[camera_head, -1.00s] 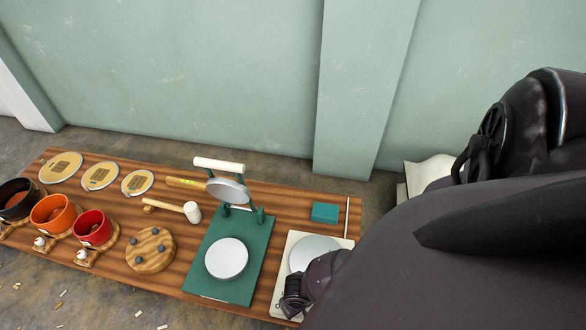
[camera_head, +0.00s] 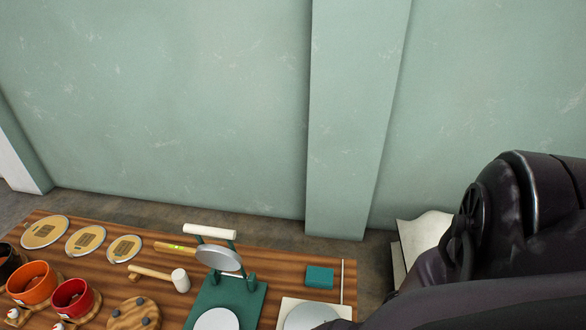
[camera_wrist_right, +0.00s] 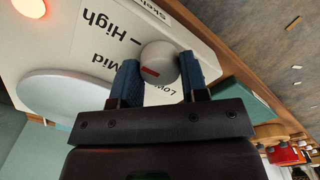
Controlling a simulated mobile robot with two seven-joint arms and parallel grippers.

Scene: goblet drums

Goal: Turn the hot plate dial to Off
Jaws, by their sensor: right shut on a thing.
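The hot plate (camera_head: 289,307) is a white box with a pale round heating disc (camera_head: 308,316), cut off by the bottom edge of the head view. In the right wrist view its panel is upside down, with the labels High, Mid and Low; Low is partly covered. The grey dial (camera_wrist_right: 158,60) has a red mark on its lower left; I cannot tell exactly which setting it points to. My right gripper (camera_wrist_right: 160,75) is shut on the dial, with one blue finger on each side. An Off label is not visible. My left gripper is not in view.
A red lamp (camera_wrist_right: 30,7) glows on the panel. A green press (camera_head: 247,298) stands left of the hot plate, with a teal block (camera_head: 319,277) behind. A mallet (camera_head: 178,279), drums and discs stand farther left on the wooden table (camera_head: 130,281).

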